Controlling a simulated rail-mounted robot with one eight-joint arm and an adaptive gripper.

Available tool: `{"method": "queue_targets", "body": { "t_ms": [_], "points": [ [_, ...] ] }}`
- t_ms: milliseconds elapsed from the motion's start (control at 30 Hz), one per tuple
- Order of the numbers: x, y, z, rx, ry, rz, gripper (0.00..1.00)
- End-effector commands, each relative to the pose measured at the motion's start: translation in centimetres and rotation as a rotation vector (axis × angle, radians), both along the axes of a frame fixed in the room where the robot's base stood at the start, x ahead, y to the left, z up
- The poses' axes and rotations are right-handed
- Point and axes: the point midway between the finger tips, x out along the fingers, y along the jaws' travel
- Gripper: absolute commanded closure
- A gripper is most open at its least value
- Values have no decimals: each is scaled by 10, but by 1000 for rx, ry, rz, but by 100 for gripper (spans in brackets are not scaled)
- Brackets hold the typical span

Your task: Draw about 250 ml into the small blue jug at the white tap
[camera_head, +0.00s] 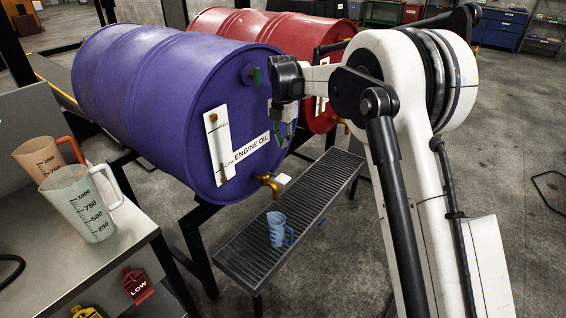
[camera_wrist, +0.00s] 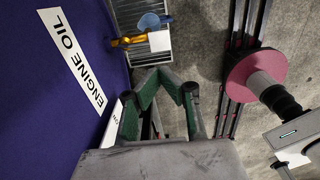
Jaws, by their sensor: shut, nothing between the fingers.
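The small blue jug (camera_head: 277,229) stands upright on the grated drip tray (camera_head: 238,262), below the brass tap (camera_head: 268,181) with a white handle (camera_head: 283,178). The tap is on the end of the blue drum labelled ENGINE OIL. In the wrist view the jug (camera_wrist: 150,20) is beyond the tap (camera_wrist: 125,41) and its white handle (camera_wrist: 158,41). My gripper (camera_head: 284,132) is in front of the drum's end face, above the tap and apart from it. Its green fingers (camera_wrist: 166,74) are shut and empty. Any oil inside the jug cannot be made out.
A blue drum (camera_head: 165,85) lies on its side, with a red drum (camera_head: 307,40) behind. Two larger measuring jugs, clear (camera_head: 82,205) and orange-tinted (camera_head: 42,158), stand on the left bench (camera_head: 130,235). The tray has free room around the jug.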

Motion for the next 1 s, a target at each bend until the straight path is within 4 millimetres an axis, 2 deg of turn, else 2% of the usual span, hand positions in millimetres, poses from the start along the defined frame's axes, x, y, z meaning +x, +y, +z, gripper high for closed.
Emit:
{"method": "queue_targets", "body": {
  "t_ms": [167, 600, 800, 1000],
  "points": [
    [0, 0, -24, 0, 0, -1, 100],
    [0, 0, -104, 0, 0, -1, 100],
    [0, 0, -127, 0, 0, -1, 100],
    [0, 0, -136, 0, 0, -1, 100]
  ]
}}
